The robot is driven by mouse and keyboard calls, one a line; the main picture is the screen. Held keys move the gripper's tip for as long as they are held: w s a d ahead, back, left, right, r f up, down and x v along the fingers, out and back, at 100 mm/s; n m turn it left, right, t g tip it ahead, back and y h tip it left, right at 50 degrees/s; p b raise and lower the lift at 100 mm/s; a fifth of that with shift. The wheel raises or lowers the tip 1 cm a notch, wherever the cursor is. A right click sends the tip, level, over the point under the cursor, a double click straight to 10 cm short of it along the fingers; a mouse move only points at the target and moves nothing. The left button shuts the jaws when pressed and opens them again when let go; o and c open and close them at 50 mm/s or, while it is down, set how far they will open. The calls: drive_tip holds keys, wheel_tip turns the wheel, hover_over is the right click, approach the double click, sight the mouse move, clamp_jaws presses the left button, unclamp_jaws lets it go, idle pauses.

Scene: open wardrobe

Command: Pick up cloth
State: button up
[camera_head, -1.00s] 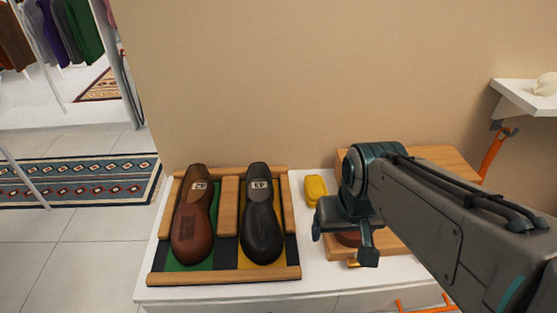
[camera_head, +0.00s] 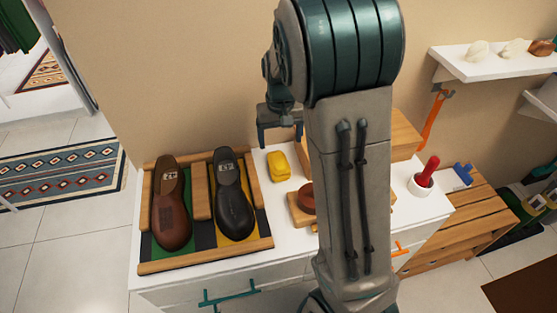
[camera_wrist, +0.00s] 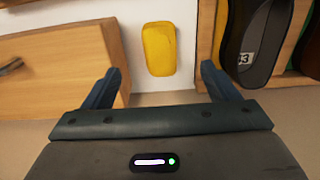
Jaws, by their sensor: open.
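The yellow cloth (camera_head: 279,166) lies on the white cabinet top, just right of the shoe tray. In the wrist view the yellow cloth (camera_wrist: 159,49) lies ahead of my gripper (camera_wrist: 158,82), roughly centred between the two fingers. My gripper (camera_head: 279,135) is open and empty in the head view, above and behind the cloth near the wall. My arm hides part of the cabinet top to the right of the cloth.
A wooden tray (camera_head: 205,252) with a brown shoe (camera_head: 171,210) and a black shoe (camera_head: 233,200) stands left of the cloth. A wooden box (camera_wrist: 62,70) stands close on its other side. A white cup (camera_head: 420,184) with a red-handled item stands at the right.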

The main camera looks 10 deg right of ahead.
sight(280, 165)
wheel_tip(280, 165, down, 8)
drive_tip(key=shift+f+p, duration=0.2)
drive_tip(key=shift+p, duration=0.25)
drive_tip(key=shift+w+f+p, duration=0.15)
drive_tip(key=shift+f+p, duration=0.25)
drive_tip(key=shift+f, duration=0.9)
drive_tip(key=shift+w+f+p, duration=0.1)
drive_tip(key=shift+f+p, duration=0.3)
drive_tip(key=shift+f, duration=0.9)
drive_tip(key=c, duration=1.1)
